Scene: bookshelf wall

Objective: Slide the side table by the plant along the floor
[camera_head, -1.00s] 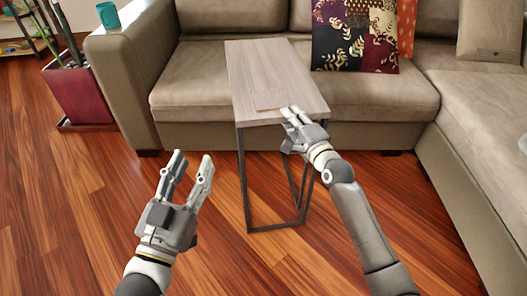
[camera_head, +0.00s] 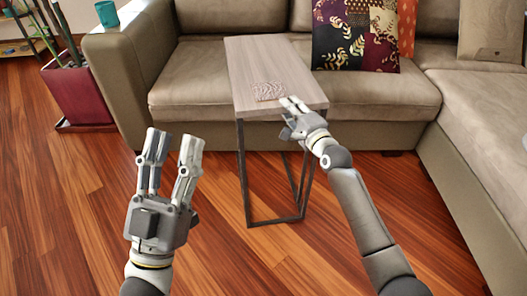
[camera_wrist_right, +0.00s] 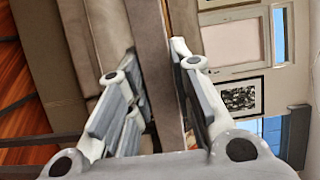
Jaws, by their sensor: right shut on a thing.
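The side table (camera_head: 270,65) has a pale wood top on a thin dark metal frame. It stands upright on the floor in front of the sofa, with the top reaching over the seat. My right gripper (camera_head: 293,105) is shut on the near edge of the tabletop, by its right corner. In the right wrist view the tabletop (camera_wrist_right: 158,55) runs between the two fingers of this gripper (camera_wrist_right: 157,58). My left gripper (camera_head: 172,146) is open and empty above the floor, left of the table. The plant's dark red pot (camera_head: 80,95) stands at the far left, beyond the sofa arm.
A patterned flat piece (camera_head: 270,91) lies on the tabletop near its front edge. The beige sofa (camera_head: 190,80) stands behind the table and extends along the right. A teal cup (camera_head: 107,13) sits on the sofa arm. The wood floor (camera_head: 70,210) at left is clear.

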